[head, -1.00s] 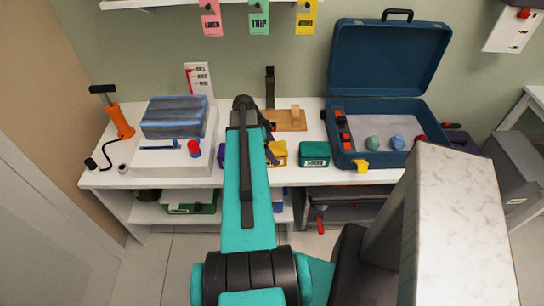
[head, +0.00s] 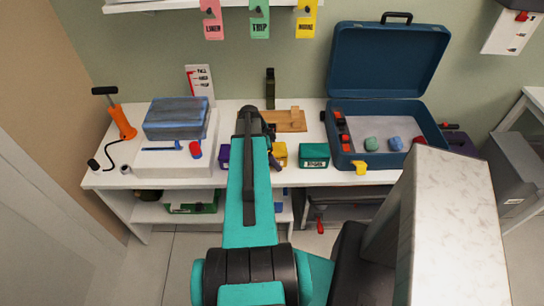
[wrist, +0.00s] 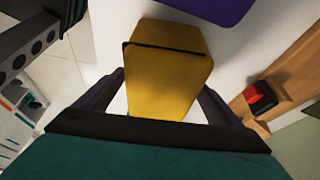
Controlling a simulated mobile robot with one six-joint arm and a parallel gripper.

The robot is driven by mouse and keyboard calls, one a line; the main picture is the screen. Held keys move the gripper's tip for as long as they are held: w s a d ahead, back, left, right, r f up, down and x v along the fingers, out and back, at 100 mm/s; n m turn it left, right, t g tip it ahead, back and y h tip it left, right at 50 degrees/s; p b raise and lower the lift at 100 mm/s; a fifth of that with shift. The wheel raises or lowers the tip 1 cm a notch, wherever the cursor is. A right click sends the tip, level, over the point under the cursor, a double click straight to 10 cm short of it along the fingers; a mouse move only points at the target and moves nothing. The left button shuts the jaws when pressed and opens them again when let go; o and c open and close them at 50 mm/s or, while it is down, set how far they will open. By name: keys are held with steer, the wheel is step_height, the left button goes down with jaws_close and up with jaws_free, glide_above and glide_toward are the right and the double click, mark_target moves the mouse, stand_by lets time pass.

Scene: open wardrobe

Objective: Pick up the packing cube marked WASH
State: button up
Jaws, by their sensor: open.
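A yellow packing cube (head: 281,155) stands on the white bench, partly hidden behind my gripper. A purple cube (head: 223,156) is to its left and a green cube (head: 314,155) with a pale label is to its right. I cannot read WASH on any of them. My gripper (head: 272,152) is over the bench at the yellow cube. In the wrist view the yellow cube (wrist: 165,80) lies between the spread fingers of my gripper (wrist: 162,85), which is open. Whether the fingers touch it is unclear. The purple cube (wrist: 208,10) shows at the top edge.
An open blue suitcase (head: 390,55) with small items stands right of the cubes. A wooden block (head: 290,121) lies behind them. A blue folded bundle (head: 177,118) on a white box and an orange pump (head: 121,120) are at the left. Tags hang above.

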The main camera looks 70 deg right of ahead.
steer(key=shift+s+d+f, duration=0.1)
steer(key=shift+s+f, duration=0.1)
steer(key=shift+f, duration=0.4)
steer(key=shift+f, duration=0.15)
stand_by(0.8)
steer(key=c, duration=1.3)
